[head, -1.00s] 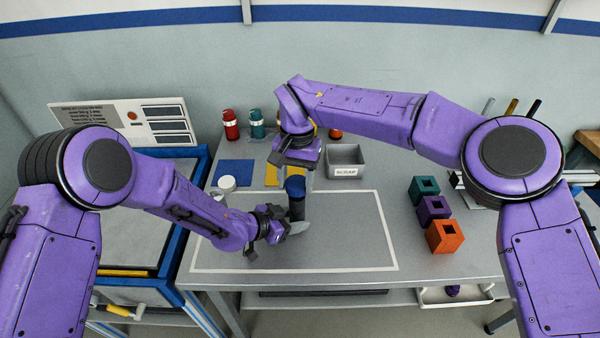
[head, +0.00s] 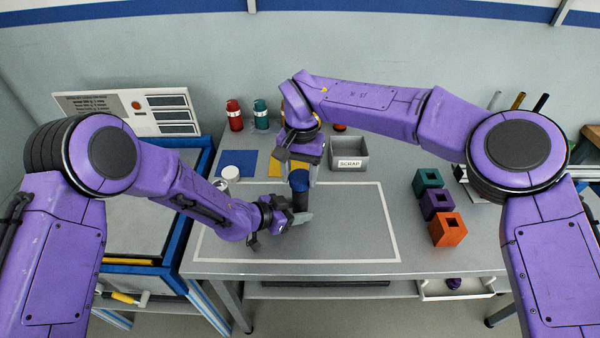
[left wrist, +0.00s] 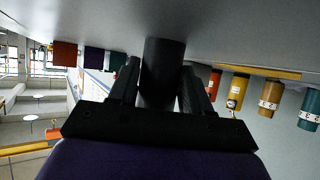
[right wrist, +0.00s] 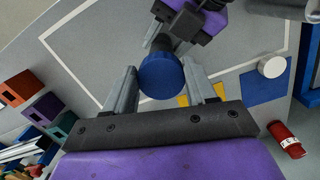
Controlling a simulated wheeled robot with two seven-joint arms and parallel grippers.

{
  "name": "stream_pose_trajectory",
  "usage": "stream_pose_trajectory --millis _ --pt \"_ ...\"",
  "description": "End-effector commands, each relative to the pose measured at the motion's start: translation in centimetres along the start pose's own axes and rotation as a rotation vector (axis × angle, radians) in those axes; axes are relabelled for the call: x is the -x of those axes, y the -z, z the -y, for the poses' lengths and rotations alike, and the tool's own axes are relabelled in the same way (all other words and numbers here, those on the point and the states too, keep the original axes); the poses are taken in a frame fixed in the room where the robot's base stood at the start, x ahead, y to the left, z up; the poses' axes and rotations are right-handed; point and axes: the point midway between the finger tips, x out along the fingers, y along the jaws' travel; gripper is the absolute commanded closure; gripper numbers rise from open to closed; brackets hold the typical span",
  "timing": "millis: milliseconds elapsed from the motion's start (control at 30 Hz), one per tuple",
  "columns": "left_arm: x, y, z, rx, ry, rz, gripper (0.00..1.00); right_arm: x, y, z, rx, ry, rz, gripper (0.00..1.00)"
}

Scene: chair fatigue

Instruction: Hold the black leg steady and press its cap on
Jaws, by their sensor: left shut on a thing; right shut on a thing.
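The black leg (head: 299,201) stands upright inside the white outline on the table. The blue cap (head: 298,180) sits at its top; how fully it is seated I cannot tell. My left gripper (head: 299,217) is shut on the leg from the left, low down. In the left wrist view the leg (left wrist: 163,72) is between its fingers. My right gripper (head: 302,172) is above the leg, pointing down, shut on the blue cap. In the right wrist view the cap (right wrist: 162,77) is between its fingers, with the leg partly hidden beneath.
A grey scrap bin (head: 348,158) is behind and right of the leg. Teal (head: 427,181), purple (head: 436,203) and orange (head: 447,229) blocks stand at the right. A white round piece (head: 231,172) and a blue mat (head: 240,159) lie at the left. The outlined area's right is clear.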

Motion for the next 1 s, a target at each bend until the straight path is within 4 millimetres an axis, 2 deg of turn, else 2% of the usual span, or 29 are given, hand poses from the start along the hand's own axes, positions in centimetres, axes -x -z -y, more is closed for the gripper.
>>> stream_pose_trajectory --millis 467,1000 --pt "0.0 0.1 0.0 0.0 0.0 -0.001 0.69 -0.1 0.0 0.0 0.001 0.0 0.001 0.73" --pt "0.0 0.1 0.0 0.0 0.0 -0.001 0.69 -1.7 0.1 0.0 0.001 -0.001 0.001 0.73"
